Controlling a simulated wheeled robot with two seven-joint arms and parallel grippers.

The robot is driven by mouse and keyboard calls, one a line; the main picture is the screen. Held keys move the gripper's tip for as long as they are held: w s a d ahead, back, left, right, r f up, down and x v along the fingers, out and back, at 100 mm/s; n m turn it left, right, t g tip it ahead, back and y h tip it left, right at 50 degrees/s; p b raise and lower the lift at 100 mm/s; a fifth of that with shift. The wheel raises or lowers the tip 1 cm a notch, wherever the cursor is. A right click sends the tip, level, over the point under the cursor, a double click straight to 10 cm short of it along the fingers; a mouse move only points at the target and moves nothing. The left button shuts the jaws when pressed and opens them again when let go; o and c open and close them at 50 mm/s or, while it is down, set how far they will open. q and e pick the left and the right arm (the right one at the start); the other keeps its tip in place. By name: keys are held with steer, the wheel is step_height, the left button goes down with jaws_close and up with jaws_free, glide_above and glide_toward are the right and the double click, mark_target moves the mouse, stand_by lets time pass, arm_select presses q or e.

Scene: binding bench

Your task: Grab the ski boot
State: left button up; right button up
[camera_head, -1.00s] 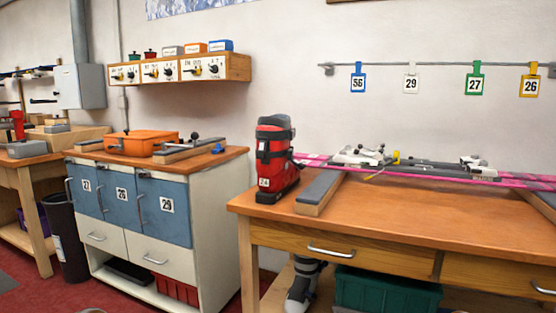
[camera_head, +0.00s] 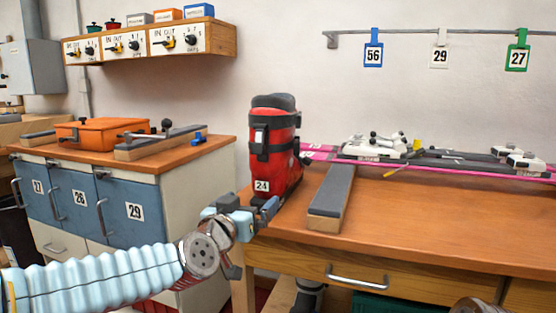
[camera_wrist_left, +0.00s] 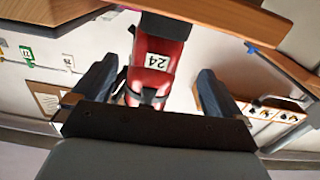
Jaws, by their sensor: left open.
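The red and black ski boot (camera_head: 275,165) stands upright on the left end of the wooden bench, with a white "24" tag low on its shell. In the left wrist view the boot (camera_wrist_left: 160,60) appears upside down between the two fingers. My left gripper (camera_head: 254,208) is open, low in front of the boot at the bench's left edge. The left wrist view also shows the open left gripper (camera_wrist_left: 155,88) with its fingers on either side of the boot. I cannot tell whether either finger touches it.
A grey-topped block (camera_head: 331,195) lies just right of the boot. Pink skis (camera_head: 460,170) with bindings lie along the back of the bench (camera_head: 420,220). A cabinet with an orange case (camera_head: 105,133) stands to the left. The bench's front middle is clear.

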mark_target(263, 190)
arm_select(q)
steer(key=p+x, duration=0.1)
steer(key=x, duration=0.9)
steer(key=shift+w+d+f, duration=0.15)
steer(key=shift+w, duration=0.05)
steer(key=c, duration=1.6)
steer(key=shift+o, duration=0.2)
steer(key=shift+r, duration=0.2)
